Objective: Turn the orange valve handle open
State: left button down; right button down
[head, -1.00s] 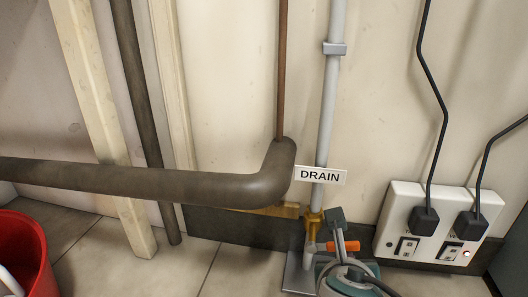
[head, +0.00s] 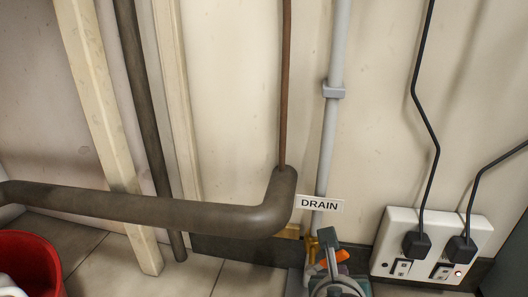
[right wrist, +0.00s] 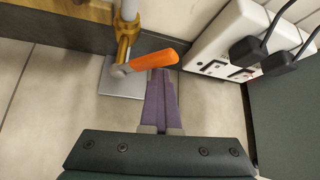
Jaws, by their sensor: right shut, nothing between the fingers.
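The orange valve handle (right wrist: 150,62) sticks out to the right from a brass valve (right wrist: 125,42) on the grey drain pipe in the right wrist view. Its free end is tilted up a little. In the head view the handle (head: 343,256) is partly hidden behind my right gripper. My right gripper (right wrist: 161,76) is shut and empty. Its purple fingertips are just below the handle's free end and look close to it; I cannot tell whether they touch. My left gripper is not in view.
A thick brown pipe (head: 150,208) crosses on the left. A white socket box (head: 432,235) with black plugs and cables stands close on the right. A red bucket (head: 35,265) is at far left.

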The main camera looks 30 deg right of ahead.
aim_at(321, 260)
jog(key=shift+w+a+r+p, duration=0.45)
jog(key=shift+w+a+r, duration=0.5)
jog(key=shift+w+a, duration=0.25)
jog(key=shift+w+a+r+n+h, duration=0.1)
jog(key=shift+a+n+h, duration=0.05)
jog(key=shift+n+h, duration=0.2)
jog(key=shift+g+b, duration=0.3)
jog(key=shift+r, duration=0.2)
